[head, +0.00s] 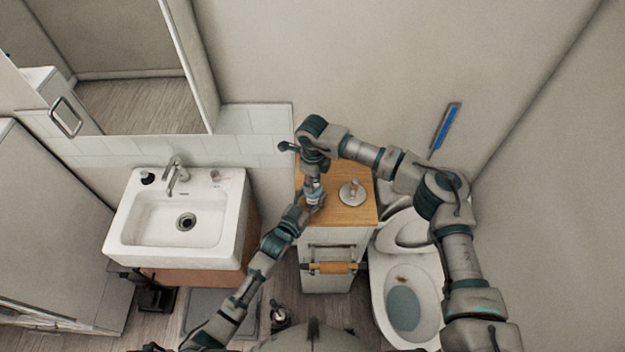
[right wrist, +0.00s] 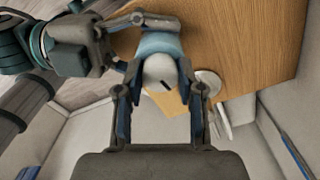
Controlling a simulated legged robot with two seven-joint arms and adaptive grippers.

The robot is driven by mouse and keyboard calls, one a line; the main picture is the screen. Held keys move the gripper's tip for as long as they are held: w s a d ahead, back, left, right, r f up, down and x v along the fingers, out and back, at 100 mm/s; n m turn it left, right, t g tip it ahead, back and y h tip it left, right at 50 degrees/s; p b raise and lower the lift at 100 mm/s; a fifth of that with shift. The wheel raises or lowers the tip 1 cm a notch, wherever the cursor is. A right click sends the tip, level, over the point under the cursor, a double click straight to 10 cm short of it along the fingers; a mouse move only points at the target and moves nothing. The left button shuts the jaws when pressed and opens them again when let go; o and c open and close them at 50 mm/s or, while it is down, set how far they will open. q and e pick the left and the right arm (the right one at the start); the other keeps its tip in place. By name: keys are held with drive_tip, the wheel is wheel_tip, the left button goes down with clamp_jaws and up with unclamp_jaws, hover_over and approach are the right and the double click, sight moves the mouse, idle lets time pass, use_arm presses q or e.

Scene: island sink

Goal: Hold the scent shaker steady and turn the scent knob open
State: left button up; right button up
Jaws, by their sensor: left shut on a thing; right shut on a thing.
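The scent shaker (head: 314,189) is above the wooden top of the small cabinet, mostly hidden by my grippers. In the right wrist view its light blue body (right wrist: 160,43) shows, with the pale round scent knob (right wrist: 160,70) toward the camera. A short dark mark is on the knob. My left gripper (head: 309,197) comes in from the lower left and is shut on the shaker body; it also shows in the right wrist view (right wrist: 122,42). My right gripper (right wrist: 161,78) points down from above, its two fingers shut on either side of the knob.
A round metal-and-white object with an upright handle (head: 352,194) stands on the cabinet top (head: 350,215), right of the shaker. A white sink (head: 150,235) is at left and a toilet (head: 385,270) at right. A wooden roll bar (head: 330,267) is on the cabinet front.

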use_arm(q)
drive_tip(key=shift+a, duration=0.1)
use_arm(e)
drive_tip(key=n, duration=0.4)
drive_tip(key=shift+w+d+n, duration=0.2)
drive_tip(key=shift+d+n, duration=0.1)
idle(0.4)
drive_tip(key=o, duration=1.1)
drive_tip(key=shift+o, duration=0.3)
drive_tip(key=shift+a, duration=0.1)
drive_tip(key=shift+s, duration=0.1)
wheel_tip(320, 180, up, 12)
